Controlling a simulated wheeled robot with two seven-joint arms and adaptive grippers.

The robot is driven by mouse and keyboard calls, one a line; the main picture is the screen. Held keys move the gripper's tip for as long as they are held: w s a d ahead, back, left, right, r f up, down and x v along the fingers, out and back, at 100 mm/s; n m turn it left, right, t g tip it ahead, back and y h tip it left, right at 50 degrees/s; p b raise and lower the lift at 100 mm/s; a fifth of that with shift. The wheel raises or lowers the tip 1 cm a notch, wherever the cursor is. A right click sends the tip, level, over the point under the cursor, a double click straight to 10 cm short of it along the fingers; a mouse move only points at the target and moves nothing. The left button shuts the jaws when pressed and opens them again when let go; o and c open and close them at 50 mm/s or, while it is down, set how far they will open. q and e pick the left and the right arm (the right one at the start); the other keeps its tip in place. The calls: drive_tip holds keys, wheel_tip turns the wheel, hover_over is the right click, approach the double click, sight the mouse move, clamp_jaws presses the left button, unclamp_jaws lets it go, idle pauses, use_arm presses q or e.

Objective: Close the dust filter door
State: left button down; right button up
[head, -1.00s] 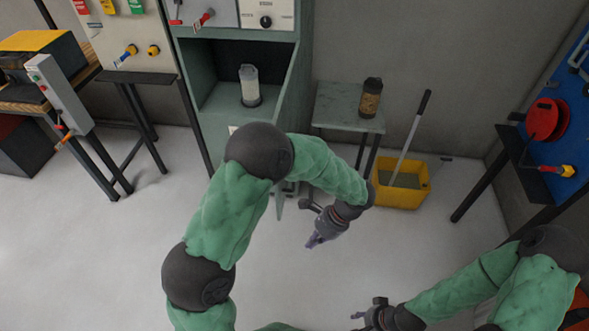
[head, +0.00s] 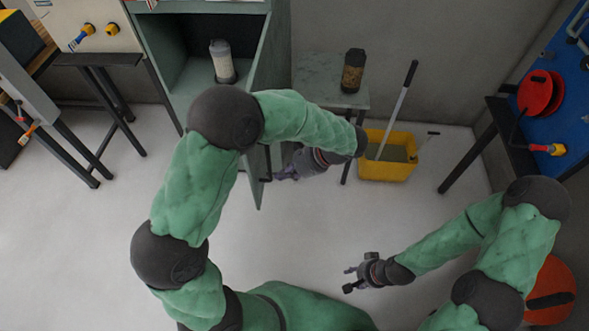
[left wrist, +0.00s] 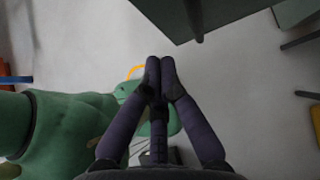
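The grey-green filter cabinet (head: 163,45) stands at the top, its compartment open, with a pale canister (head: 222,62) inside. Its door (head: 259,178) appears swung out towards me, seen nearly edge-on, partly hidden behind my left arm. My left gripper (head: 274,176) is beside the door's lower outer part, on its right; I cannot tell whether they touch. In the left wrist view the fingertips (left wrist: 160,64) are together with nothing between them, and a dark panel, apparently the door (left wrist: 205,14), lies just beyond. My right gripper (head: 347,279) is open and empty over the floor.
A small table (head: 318,82) with a brown-filled jar (head: 353,70) stands right of the cabinet. A yellow bucket (head: 388,166) with a handled tool is next to it. A blue panel (head: 565,95) is at the right. The floor in front is clear.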

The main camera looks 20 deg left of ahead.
sight(254, 181)
use_arm(q)
drive_tip(key=a, duration=0.1)
drive_tip(key=s+a+f+b, duration=0.1)
drive_tip(key=a, duration=0.3)
drive_tip(key=shift+s+a+f, duration=0.2)
drive_tip(key=shift+a+f, duration=0.05)
drive_tip(key=shift+f, duration=0.1)
